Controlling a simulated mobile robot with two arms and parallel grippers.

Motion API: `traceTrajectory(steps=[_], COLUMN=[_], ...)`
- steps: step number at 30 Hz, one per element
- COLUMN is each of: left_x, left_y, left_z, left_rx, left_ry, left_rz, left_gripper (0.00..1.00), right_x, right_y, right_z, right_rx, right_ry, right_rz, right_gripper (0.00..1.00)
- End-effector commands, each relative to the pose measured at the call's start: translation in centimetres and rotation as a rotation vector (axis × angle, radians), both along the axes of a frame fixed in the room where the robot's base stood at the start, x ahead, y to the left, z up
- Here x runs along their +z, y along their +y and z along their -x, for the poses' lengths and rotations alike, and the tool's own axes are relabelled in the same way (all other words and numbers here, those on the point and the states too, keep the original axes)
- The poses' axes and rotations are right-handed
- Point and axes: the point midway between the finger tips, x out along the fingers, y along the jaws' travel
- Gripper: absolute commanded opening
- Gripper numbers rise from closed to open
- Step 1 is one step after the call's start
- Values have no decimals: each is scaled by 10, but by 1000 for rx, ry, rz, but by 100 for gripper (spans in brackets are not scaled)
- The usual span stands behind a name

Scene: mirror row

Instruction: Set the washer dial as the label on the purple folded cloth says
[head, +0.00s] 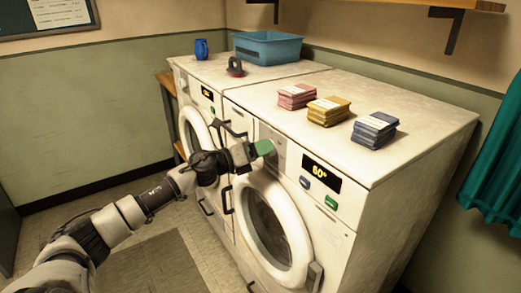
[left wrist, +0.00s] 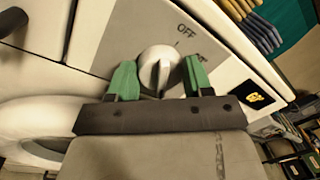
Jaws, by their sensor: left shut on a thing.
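My left gripper (head: 262,148) is at the control panel of the nearer washer (head: 325,222). In the left wrist view its green fingers (left wrist: 160,76) are on either side of the white dial (left wrist: 157,64), shut on it. The dial's dark pointer line and the printed word OFF (left wrist: 186,29) show above it. The washer's display (head: 321,173) reads 60°. A slate-blue folded cloth (head: 373,131), the nearest match to purple, lies on the washer top at right. It has a white label, too small to read. In the head view the fingers hide the dial. My right gripper is out of view.
Pink (head: 297,97) and yellow (head: 328,112) folded cloths lie left of the blue one. A teal basin (head: 267,50), a blue mug (head: 201,49) and a dark red-and-black object (head: 235,68) stand on the farther washer.

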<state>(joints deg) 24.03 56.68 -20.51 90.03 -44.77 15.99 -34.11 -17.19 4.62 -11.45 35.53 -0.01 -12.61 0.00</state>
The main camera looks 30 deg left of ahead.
Motion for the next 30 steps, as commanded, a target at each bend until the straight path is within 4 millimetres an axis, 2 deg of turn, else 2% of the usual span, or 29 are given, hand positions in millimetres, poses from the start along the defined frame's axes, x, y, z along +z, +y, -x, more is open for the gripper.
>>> traceTrajectory(steps=[1, 2, 6, 17, 30], left_x=[-3, -3, -2, -2, -7], left_y=[-1, -1, -1, 2, 25], left_z=[1, 0, 0, 3, 51], left_rx=[-3, -3, -2, 1, -2], left_ry=[4, 4, 3, 2, 5], left_rz=[-4, -4, -3, 0, -3], left_gripper=[27, 54, 75, 76, 76], right_x=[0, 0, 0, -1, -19], right_y=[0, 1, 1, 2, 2], right_z=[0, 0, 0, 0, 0], right_rx=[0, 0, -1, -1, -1], right_ry=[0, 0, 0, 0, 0], right_rz=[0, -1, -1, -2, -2], right_gripper=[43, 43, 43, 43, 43])
